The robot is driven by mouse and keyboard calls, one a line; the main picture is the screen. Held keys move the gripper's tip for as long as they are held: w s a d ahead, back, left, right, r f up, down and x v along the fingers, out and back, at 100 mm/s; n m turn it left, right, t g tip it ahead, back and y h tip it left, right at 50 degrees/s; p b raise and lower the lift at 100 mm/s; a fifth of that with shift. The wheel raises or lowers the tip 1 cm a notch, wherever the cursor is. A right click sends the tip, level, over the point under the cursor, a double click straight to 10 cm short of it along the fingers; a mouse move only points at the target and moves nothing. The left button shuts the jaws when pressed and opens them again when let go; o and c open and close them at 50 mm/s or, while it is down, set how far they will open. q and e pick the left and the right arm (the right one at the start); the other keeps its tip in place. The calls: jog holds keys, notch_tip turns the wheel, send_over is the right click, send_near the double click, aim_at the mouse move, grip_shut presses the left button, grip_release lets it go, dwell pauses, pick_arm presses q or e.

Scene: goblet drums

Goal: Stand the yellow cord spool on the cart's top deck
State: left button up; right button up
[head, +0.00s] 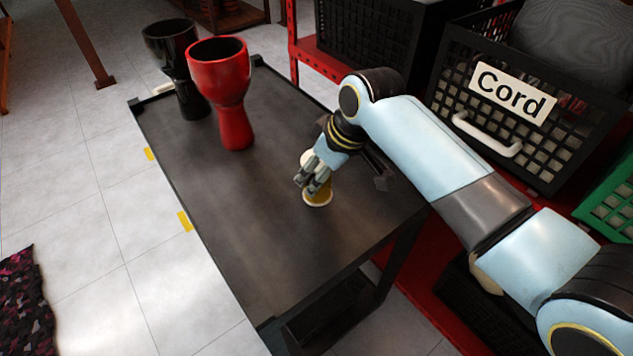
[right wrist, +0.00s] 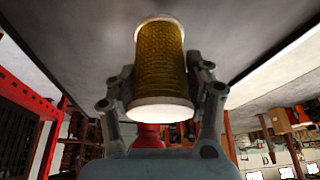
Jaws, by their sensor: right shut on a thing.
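The yellow cord spool (head: 318,199) has pale end flanges and is upright at the black top deck (head: 255,245) of the cart, near its right side. My right gripper (head: 314,183) is shut on it from above and partly hides it. In the right wrist view the spool (right wrist: 162,60) sits between the two fingers, its far flange close to or touching the dark deck; I cannot tell whether it bears its weight. My left gripper is not in view.
A red goblet drum (head: 233,110) and a black goblet drum (head: 180,80) stand at the deck's far left. A black crate labelled Cord (head: 555,135) is on the red rack to the right. The deck's near part is clear.

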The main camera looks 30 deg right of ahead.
jog(key=shift+a+f, duration=0.15)
jog(key=shift+f, duration=1.95)
jog(key=o, duration=1.3)
jog(key=shift+f, duration=0.1)
jog(key=v, duration=1.2)
jog(key=shift+p, duration=0.3)
